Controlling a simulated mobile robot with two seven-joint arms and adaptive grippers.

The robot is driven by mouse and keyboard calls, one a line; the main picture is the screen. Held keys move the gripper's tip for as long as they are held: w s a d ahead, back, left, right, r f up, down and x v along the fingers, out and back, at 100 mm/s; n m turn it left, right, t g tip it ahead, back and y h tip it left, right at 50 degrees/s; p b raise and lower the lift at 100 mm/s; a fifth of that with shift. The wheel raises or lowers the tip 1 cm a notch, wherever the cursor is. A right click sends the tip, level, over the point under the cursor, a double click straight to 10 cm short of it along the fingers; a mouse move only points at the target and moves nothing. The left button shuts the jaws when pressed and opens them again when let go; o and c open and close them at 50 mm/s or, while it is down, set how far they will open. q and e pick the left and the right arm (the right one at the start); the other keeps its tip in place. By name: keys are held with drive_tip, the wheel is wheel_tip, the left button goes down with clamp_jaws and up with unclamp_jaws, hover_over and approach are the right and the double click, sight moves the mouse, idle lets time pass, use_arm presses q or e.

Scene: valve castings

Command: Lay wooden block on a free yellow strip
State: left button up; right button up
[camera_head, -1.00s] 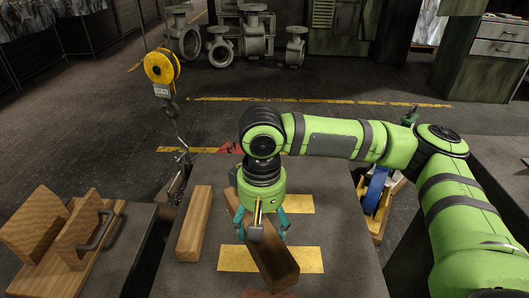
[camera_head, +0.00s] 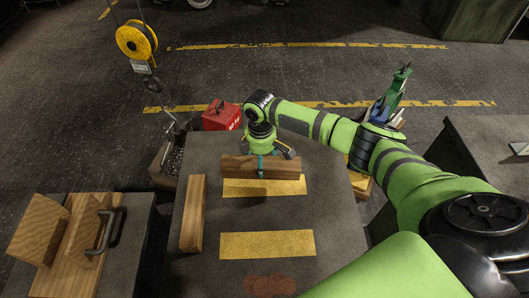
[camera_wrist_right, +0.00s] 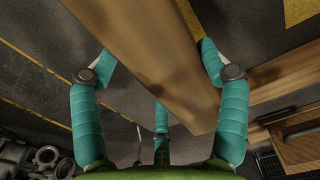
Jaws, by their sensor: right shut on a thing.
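My right gripper (camera_head: 262,163) is shut on a brown wooden block (camera_head: 238,168). The block lies crosswise near the far edge of the grey table, just beyond the far yellow strip (camera_head: 265,188). Whether it touches the table is hard to tell. In the right wrist view my right gripper's fingers (camera_wrist_right: 158,62) straddle the long block (camera_wrist_right: 165,85). The near yellow strip (camera_head: 268,245) is bare, and the far strip shows mostly bare. A second wooden block (camera_head: 193,213) lies lengthwise to the left of the strips. My left gripper is not in view.
A red box (camera_head: 221,116) stands beyond the grey table (camera_head: 205,265). A yellow hoist (camera_head: 137,42) hangs at the left. A side table at the left holds a wooden piece with a black handle (camera_head: 108,230). A reddish patch (camera_head: 270,284) marks the table's near edge.

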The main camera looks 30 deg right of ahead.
drive_tip(key=shift+s+d+f+n, duration=0.2)
drive_tip(key=shift+d+f+n, duration=0.25)
drive_tip(key=shift+f, duration=0.1)
drive_tip(key=shift+p, duration=0.35)
wheel_tip(320, 180, down, 5)
drive_tip(key=b, duration=0.3)
drive_tip(key=shift+b, duration=0.3)
drive_tip(key=shift+f+b, duration=0.4)
drive_tip(key=shift+f, duration=0.4)
drive_tip(key=shift+f, duration=0.2)
drive_tip(key=o, duration=1.6)
